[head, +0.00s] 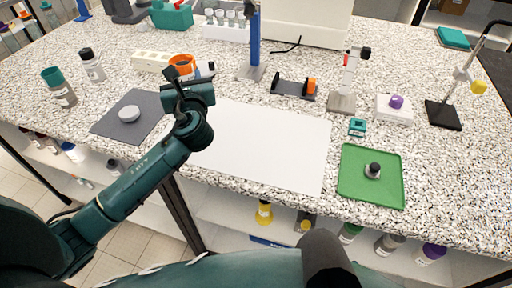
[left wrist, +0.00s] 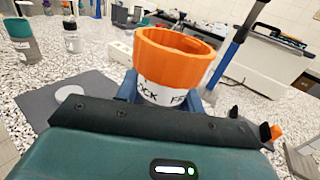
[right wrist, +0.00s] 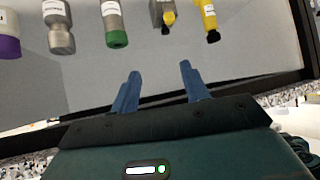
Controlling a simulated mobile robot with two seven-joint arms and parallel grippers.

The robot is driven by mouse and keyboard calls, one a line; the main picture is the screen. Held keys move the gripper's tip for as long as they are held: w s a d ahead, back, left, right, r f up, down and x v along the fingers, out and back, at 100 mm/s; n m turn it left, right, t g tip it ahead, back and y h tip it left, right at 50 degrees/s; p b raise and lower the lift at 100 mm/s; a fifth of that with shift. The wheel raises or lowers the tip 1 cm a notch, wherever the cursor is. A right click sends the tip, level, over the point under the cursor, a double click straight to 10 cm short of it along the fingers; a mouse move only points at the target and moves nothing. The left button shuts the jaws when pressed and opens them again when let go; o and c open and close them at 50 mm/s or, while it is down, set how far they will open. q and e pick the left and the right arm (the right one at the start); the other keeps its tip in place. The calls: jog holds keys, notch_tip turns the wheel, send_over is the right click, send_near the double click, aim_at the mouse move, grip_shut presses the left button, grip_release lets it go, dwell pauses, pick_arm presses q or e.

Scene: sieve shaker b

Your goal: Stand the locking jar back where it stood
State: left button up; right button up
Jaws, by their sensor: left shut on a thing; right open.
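The locking jar (left wrist: 178,62) has an orange, open-topped ribbed rim and a white label, partly readable as "OCK FE". It is upright in the left wrist view, between the blue fingers of my left gripper (left wrist: 168,98), which is shut on it. In the head view its orange rim (head: 181,62) shows just beyond my left gripper (head: 180,78); its lower part is hidden. I cannot tell whether its base touches the bench. My right gripper (right wrist: 160,82) is open and empty, facing the shelf below the bench.
A dark grey mat (head: 103,124) with a white disc (head: 129,113) lies left of my left gripper. A white sheet (head: 265,145) covers the bench middle. A green tray (head: 358,193) holds a small weight. Teal-capped and black-capped bottles (head: 60,88) (head: 91,66) stand at left.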

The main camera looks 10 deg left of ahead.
pick_arm(q)
jog(key=s+d+f+m+t+h+b, duration=0.15)
jog(key=d+m+h+b, duration=0.35)
jog(key=d+h, duration=0.95)
jog(key=d+f+y, duration=0.1)
jog(key=f, duration=0.2)
jog(key=d+f+m+y+b, duration=0.1)
jog(key=d+f+y, duration=0.1)
jog(key=f, duration=0.1)
jog(key=d+f+y, duration=0.1)
jog(key=d+f, duration=0.1)
jog(key=f, duration=0.1)
jog(key=shift+f+m+t+y+b, duration=0.25)
jog(key=shift+f+m+t+b, duration=0.05)
jog(key=shift+f+t+b, duration=0.05)
jog(key=shift+f, duration=0.35)
pick_arm(e)
jog(key=shift+w+a+f+n+t+y, duration=0.15)
jog(key=shift+w+a+f+t+y, duration=0.15)
jog(key=shift+a, duration=0.3)
jog(key=shift+w+a+f+n+t+y, duration=0.1)
jog(key=shift+a+f+n+t+y, duration=0.1)
jog(key=shift+a+f+y, duration=0.3)
pick_arm(q)
jog(key=o, duration=1.2)
jog(key=shift+f, duration=0.15)
pick_arm(e)
jog(key=shift+w, duration=0.1)
